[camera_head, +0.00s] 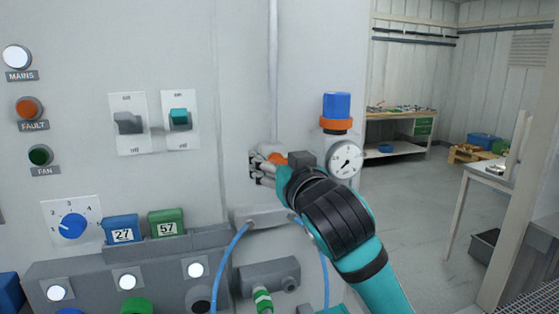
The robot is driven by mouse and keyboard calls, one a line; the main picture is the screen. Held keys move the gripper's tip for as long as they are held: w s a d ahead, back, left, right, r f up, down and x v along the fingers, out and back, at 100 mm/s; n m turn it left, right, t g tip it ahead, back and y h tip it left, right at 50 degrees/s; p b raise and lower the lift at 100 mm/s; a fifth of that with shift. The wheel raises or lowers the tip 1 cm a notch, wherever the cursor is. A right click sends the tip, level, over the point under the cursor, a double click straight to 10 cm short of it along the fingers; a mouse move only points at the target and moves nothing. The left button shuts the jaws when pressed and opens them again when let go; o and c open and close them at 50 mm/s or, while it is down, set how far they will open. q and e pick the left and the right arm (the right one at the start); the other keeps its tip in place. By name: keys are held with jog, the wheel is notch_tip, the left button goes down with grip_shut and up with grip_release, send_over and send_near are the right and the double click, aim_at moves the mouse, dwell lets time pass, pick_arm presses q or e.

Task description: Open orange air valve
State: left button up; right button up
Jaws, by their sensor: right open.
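The orange air valve (278,159) is on the grey wall panel, left of the pressure gauge (345,159). Only a small part of its orange handle shows; my right gripper and its wrist hide the rest. My right gripper (256,168) comes in from the lower right, with its fingers at the valve's left side. The fingers are open around or beside the valve; I cannot tell whether they touch it. My left gripper is out of view.
A blue-topped regulator with an orange ring (337,112) stands above the gauge. Two switches (180,119) sit on the panel to the left. Blue hoses (232,262) hang below the valve. A workbench (398,127) stands in the room behind, with open floor before it.

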jog(key=c, duration=1.2)
jog(key=shift+n, duration=0.3)
jog(key=shift+r+n+p, duration=0.1)
jog(key=shift+n+p, duration=1)
jog(key=shift+n, duration=0.1)
jog(key=n+p, duration=0.2)
jog(key=n, duration=0.2)
jog(key=shift+a+n+p, duration=0.1)
jog(key=shift+n+p, duration=0.2)
jog(key=shift+p, duration=0.1)
jog(key=n+p, duration=0.2)
jog(key=n, duration=0.2)
jog(key=shift+s+p, duration=0.1)
jog(key=shift+p, duration=0.3)
jog(key=shift+a+f+n+p, duration=0.15)
jog(key=shift+n+p, duration=0.4)
jog(key=shift+n, duration=0.5)
jog(key=shift+d+f+n+p, duration=0.15)
jog(key=shift+n+p, duration=0.35)
jog(key=shift+n, duration=0.55)
jog(key=shift+a, duration=0.1)
